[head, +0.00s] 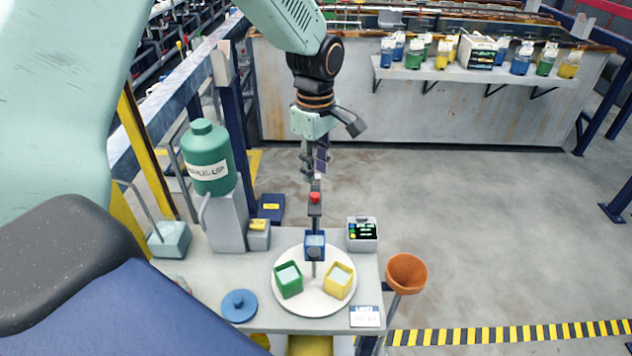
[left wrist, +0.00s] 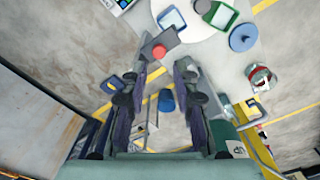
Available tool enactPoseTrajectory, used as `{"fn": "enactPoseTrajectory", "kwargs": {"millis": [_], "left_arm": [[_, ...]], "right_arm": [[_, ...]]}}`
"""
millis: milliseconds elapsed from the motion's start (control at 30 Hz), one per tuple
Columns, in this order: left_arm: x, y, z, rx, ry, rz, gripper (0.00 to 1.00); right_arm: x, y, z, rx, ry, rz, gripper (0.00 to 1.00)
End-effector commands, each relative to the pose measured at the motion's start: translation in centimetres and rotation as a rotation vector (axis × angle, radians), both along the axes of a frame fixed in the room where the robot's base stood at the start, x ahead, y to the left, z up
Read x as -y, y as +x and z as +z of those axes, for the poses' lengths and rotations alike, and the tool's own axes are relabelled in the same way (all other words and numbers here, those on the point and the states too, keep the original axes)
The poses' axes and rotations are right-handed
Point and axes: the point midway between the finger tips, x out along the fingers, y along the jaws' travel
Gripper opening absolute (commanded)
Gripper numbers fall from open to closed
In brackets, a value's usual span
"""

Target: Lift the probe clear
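A dark upright piece with a red knob (head: 314,197) stands over the blue pot (head: 315,240); I take it to be the probe. The blue pot sits with a green pot (head: 289,279) and a yellow pot (head: 338,281) on a white round plate (head: 312,312). My left gripper (head: 318,168) points down just above the red knob. In the left wrist view its fingers (left wrist: 169,68) are apart, with the red knob (left wrist: 158,52) just past the left-hand fingertip. Nothing is clearly held. My right gripper is not in view.
A meter (head: 362,236) stands right of the blue pot. An orange funnel (head: 407,272) is at the bench's right edge. A green jug (head: 208,160) stands tall on the left. A blue lid (head: 239,306) and a white card (head: 365,316) lie at the front. Open floor lies right.

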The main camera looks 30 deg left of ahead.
Motion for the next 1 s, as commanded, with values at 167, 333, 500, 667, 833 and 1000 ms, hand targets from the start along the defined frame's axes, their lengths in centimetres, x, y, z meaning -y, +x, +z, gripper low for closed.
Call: {"fn": "enactPoseTrajectory", "kwargs": {"millis": [167, 333, 500, 667, 833, 1000], "left_arm": [[0.0, 0.0, 3.3, 0.004, 0.001, 0.0, 0.29], [0.0, -0.1, 5.0, 0.002, 0.001, 0.001, 0.29], [0.0, -0.1, 5.5, 0.002, 0.001, 0.001, 0.29], [0.0, -0.1, 5.5, 0.002, 0.001, 0.0, 0.29], [0.0, -0.1, 5.4, 0.002, 0.001, 0.0, 0.29], [0.0, -0.1, 5.4, 0.001, 0.001, 0.0, 0.29]], "right_arm": [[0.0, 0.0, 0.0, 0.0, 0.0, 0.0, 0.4], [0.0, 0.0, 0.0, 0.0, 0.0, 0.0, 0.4], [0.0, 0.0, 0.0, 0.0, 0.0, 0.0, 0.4], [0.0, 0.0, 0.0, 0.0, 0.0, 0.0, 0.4], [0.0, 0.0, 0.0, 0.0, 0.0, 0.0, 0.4], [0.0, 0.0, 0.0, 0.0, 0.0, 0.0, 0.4]]}}
